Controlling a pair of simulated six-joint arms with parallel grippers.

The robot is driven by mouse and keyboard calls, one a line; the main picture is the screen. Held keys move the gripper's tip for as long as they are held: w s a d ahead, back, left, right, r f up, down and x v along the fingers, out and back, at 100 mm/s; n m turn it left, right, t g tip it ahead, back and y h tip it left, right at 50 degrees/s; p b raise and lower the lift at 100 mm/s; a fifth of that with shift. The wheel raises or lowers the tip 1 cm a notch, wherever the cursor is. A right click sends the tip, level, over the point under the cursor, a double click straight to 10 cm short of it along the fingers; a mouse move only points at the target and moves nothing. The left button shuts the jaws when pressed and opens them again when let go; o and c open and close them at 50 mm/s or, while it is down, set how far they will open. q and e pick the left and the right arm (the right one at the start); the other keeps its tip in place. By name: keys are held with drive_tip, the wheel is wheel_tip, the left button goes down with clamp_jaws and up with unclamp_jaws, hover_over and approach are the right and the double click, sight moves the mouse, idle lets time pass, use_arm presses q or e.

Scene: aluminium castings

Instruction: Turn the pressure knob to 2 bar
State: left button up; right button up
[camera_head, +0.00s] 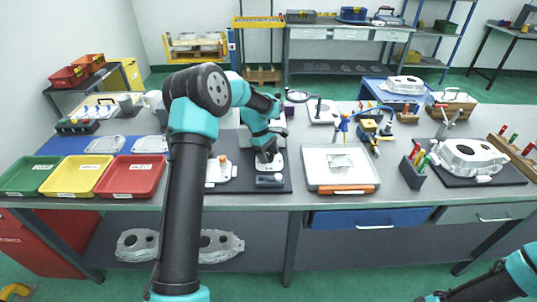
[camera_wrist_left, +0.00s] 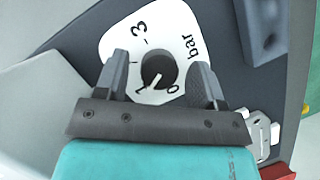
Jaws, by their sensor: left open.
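The black pressure knob (camera_wrist_left: 158,72) sits on a white dial plate (camera_wrist_left: 178,28) marked 0, 1, 3 and "bar". The knob's white pointer line aims down-left, between the 1 and the 0. The place where a 2 would stand is hidden behind a finger. My left gripper (camera_wrist_left: 160,62) is open, with one finger on each side of the knob and visible gaps to it. In the head view my left gripper (camera_head: 268,157) reaches down over the dark fixture at the table's middle; the knob cannot be made out there. My right gripper is out of view.
Green (camera_head: 32,174), yellow (camera_head: 76,175) and red (camera_head: 131,176) trays stand at the left. A white tray (camera_head: 313,162) with a casting lies right of the left gripper. A pen holder (camera_head: 413,174) and a large casting (camera_head: 468,156) stand farther right.

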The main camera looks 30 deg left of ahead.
use_arm(q)
drive_tip(key=shift+c, duration=0.3)
drive_tip(key=c, duration=0.8)
drive_tip(key=shift+m, duration=0.4)
drive_tip(key=m+g, duration=0.1)
drive_tip(key=m, duration=0.1)
drive_tip(key=m+g, duration=0.1)
drive_tip(key=m, duration=0.2)
drive_tip(key=shift+w+y, duration=0.1)
drive_tip(key=shift+y, duration=0.2)
drive_tip(key=m+y, duration=0.1)
drive_tip(key=m, duration=0.2)
drive_tip(key=m+g+y, duration=0.1)
drive_tip(key=m, duration=0.2)
drive_tip(key=shift+d+g, duration=0.1)
drive_tip(key=shift+g, duration=0.2)
